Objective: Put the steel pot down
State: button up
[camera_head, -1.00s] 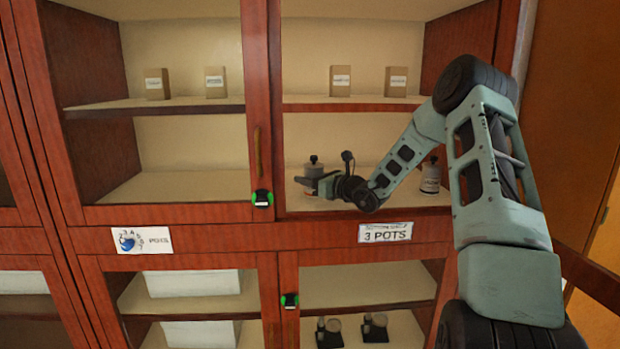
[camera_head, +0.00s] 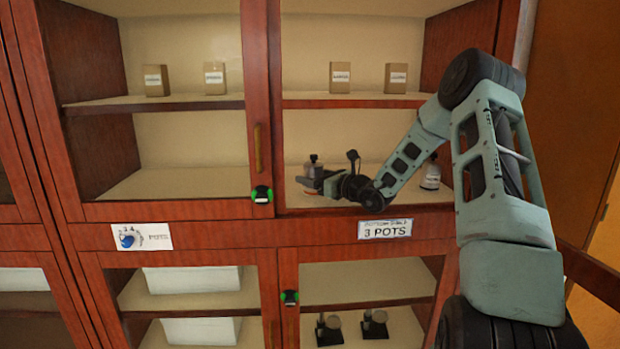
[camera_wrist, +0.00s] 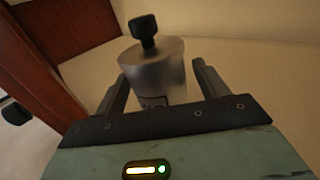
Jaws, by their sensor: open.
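The steel pot (camera_wrist: 155,72) is a grey cylinder with a black knob on its lid. In the wrist view it stands upright between the two fingers of my gripper (camera_wrist: 160,85), which are open with a gap at least on the right side. In the head view the pot (camera_head: 313,169) shows on the shelf (camera_head: 250,185) at the left of the right-hand bay, partly hidden by my gripper (camera_head: 312,184). The pot's base is hidden, so its contact with the shelf cannot be told for sure.
The red-brown cabinet post (camera_head: 262,120) rises just left of the steel pot. Small boxes (camera_head: 340,77) stand on the upper shelf. A "3 POTS" label (camera_head: 385,229) is on the rail below.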

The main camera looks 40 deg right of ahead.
jog(key=s, duration=0.3)
jog(key=s+d+b, duration=0.1)
jog(key=s, duration=0.6)
jog(key=shift+s+d+b, duration=0.15)
jog(key=shift+b, duration=0.2)
jog(key=shift+f, duration=0.1)
